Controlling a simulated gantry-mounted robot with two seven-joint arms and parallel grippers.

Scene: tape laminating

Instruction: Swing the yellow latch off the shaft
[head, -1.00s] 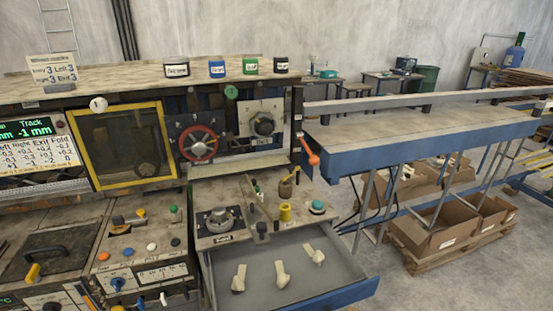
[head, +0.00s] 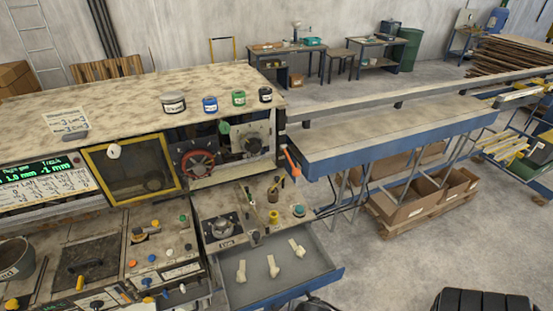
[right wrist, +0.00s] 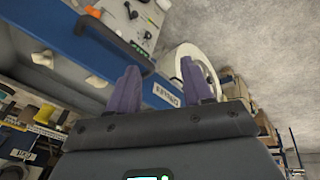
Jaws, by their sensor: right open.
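I cannot clearly pick out a yellow latch on a shaft. The machine front in the head view has a red handwheel (head: 197,165) and, right of it, a grey plate with a round dark hub (head: 252,145). A small yellow cylinder (head: 273,214) stands on the worktop above the open drawer, near a round metal fixture (head: 222,227). My right gripper (right wrist: 160,78) shows in the right wrist view, its two purple fingers apart with nothing between them. It is near a blue drawer front or edge (right wrist: 160,92). My left gripper is not in view.
The open drawer (head: 285,288) holds several pale handles. A yellow-framed window (head: 130,165) is left of the handwheel. An orange lever (head: 291,160) sits at the machine's right edge, beside a long blue-edged table (head: 400,130).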

